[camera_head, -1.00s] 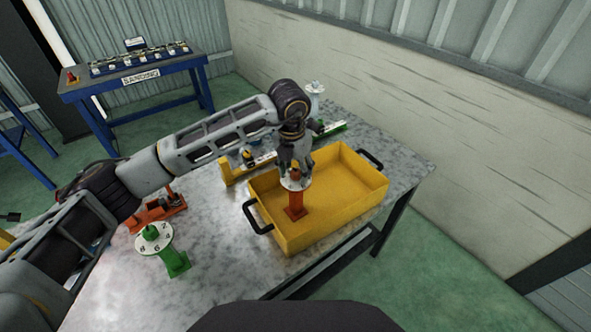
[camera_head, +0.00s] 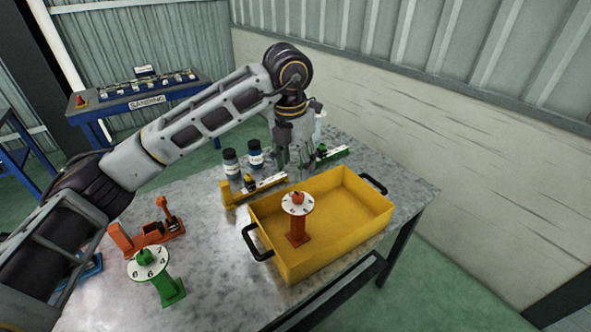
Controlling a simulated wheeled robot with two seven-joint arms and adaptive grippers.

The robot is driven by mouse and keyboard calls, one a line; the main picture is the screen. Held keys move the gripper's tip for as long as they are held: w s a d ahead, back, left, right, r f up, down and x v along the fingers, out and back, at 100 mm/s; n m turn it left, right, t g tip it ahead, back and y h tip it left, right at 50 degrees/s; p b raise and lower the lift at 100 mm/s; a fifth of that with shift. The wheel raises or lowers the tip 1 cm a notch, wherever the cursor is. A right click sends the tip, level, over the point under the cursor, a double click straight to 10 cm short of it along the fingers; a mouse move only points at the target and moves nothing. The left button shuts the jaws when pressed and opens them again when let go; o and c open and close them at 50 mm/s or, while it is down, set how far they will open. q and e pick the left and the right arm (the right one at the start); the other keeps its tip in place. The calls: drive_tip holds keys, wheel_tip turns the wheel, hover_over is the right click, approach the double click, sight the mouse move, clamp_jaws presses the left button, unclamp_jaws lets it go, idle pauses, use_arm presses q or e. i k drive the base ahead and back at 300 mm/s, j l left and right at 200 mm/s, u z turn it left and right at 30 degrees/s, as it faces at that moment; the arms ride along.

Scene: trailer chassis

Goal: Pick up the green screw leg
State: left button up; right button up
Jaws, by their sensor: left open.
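The green screw leg (camera_head: 167,285) stands upright on the grey table at the front left, with a white numbered disc and a green knob on top. My left gripper (camera_head: 293,165) is open and empty, above the back of the yellow bin, pointing down. It is well apart from the green leg, up and to the right of it. An orange screw leg (camera_head: 299,228) with a white disc stands upright inside the yellow bin (camera_head: 345,235), below the gripper. My right gripper does not show.
An orange tool (camera_head: 150,236) lies behind the green leg. A yellow tool (camera_head: 240,192), two dark bottles (camera_head: 255,153) and a green tool (camera_head: 330,155) are behind the bin. A blue bench (camera_head: 90,118) stands at the back left. The table's front middle is clear.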

sight(171, 291)
drive_tip(key=u, duration=1.45)
